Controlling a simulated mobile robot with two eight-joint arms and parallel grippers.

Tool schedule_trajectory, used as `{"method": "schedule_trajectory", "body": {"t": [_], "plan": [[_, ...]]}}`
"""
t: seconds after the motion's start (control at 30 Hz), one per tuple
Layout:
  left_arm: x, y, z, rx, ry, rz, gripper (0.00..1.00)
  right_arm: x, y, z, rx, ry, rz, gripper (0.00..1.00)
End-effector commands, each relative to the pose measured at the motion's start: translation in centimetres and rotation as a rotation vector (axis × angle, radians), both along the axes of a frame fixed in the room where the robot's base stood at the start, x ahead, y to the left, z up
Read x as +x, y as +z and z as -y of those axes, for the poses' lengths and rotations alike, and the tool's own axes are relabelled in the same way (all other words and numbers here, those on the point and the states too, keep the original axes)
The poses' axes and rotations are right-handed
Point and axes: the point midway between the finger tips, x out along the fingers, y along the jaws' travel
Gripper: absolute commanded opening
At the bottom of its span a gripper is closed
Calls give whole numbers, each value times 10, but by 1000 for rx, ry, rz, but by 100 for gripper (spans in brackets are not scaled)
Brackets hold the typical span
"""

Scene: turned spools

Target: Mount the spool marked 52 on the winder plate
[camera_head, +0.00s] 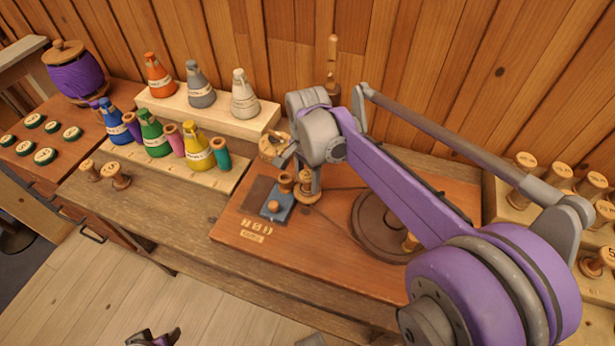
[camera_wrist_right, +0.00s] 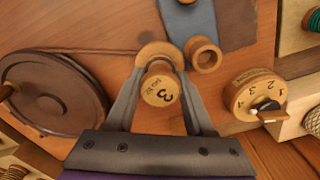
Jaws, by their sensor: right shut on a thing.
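My right gripper (camera_head: 305,172) reaches down over the wooden winder board (camera_head: 235,225). In the right wrist view its fingers (camera_wrist_right: 162,75) are shut on a small wooden spool (camera_wrist_right: 160,88). The spool's top faces the camera and shows a large 3 with small print; I cannot read 52 on it. A wider wooden flange (camera_wrist_right: 158,52) shows just beyond the spool; I cannot tell whether it is the spool's own end or a seat under it. A blue-grey plate (camera_wrist_right: 190,18) lies beside it. My left gripper (camera_head: 152,339) barely shows at the bottom edge.
A numbered dial (camera_wrist_right: 255,93) and a large dark wheel (camera_wrist_right: 50,95) flank the gripper. Two loose spools (camera_head: 116,176) stand at left, cone bottles (camera_head: 198,150) behind, more spools (camera_head: 560,175) at right.

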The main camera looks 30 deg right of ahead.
Motion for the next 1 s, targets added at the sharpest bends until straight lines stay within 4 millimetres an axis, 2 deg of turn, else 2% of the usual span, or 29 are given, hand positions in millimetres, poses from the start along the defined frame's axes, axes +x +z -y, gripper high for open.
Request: {"method": "schedule_trajectory", "body": {"t": [0.03, 0.1, 0.47, 1.0], "plan": [[0, 0, 0, 0, 0, 0, 50, 0, -1, 0, 0, 0, 0, 57], [0, 0, 0, 0, 0, 0, 50, 0, 0, 0, 0, 0, 0, 66], [0, 2, 0, 0, 0, 1, 50, 0, 3, 0, 0, 0, 0, 66], [5, 35, 0, 0, 0, 12, 50, 0, 45, 0, 0, 0, 1, 66]]}}
